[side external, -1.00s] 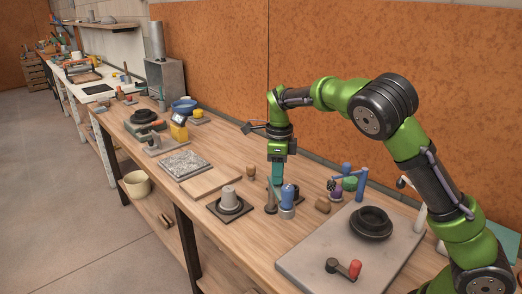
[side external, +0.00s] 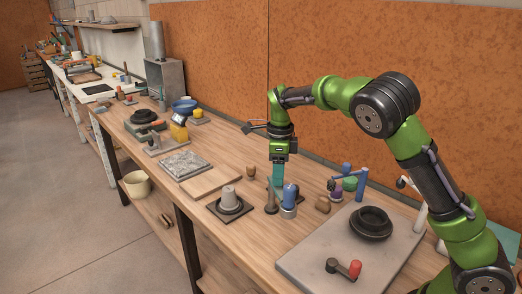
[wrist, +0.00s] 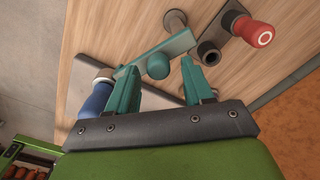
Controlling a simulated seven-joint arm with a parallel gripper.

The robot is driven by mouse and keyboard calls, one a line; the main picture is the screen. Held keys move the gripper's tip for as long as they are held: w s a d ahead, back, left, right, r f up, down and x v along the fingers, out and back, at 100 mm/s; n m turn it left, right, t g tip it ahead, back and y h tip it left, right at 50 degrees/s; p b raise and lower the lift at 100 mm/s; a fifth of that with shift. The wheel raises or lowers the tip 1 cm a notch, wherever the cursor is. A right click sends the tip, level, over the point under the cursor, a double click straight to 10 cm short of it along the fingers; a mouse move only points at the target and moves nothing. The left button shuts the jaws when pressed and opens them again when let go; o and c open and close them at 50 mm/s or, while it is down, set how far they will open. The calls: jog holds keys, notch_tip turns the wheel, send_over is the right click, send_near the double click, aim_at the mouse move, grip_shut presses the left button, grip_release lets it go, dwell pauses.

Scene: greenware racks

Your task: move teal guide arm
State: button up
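The teal guide arm (wrist: 178,46) is a flat teal bar with a rounded knob (wrist: 157,66), seen in the wrist view. My gripper (wrist: 159,70) has teal fingers, set apart on either side of the knob, with a gap on both sides. It appears open and empty. In the side view my gripper (side external: 277,183) points down at the bench, close behind a blue-topped upright piece (side external: 289,194) and a dark post (side external: 270,196). The guide arm is mostly hidden there by the fingers.
A red-capped handle (wrist: 250,30) on a dark plate lies beyond the bar in the wrist view.

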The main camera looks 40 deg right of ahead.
notch_tip(320, 180, up, 17)
dwell(0.7)
jog(key=shift+f, duration=0.1)
jog(key=s+d+f+n+t, duration=0.15)
jog(key=s+f+n, duration=0.25)
jog(key=n, duration=0.7)
jog(key=s+a+f+n+t+y, duration=0.1)
jog(key=s+a+n+t, duration=0.1)
jog(key=s+n, duration=0.4)
jog(key=s+a+f+n+t+y, duration=0.1)
jog(key=s+a+n+t, duration=0.2)
jog(key=s, duration=1.1)
jog(key=shift+s+a+n+t, duration=0.2)
jog(key=shift+a+n+t, duration=0.15)
jog(key=shift+a+n, duration=1.2)
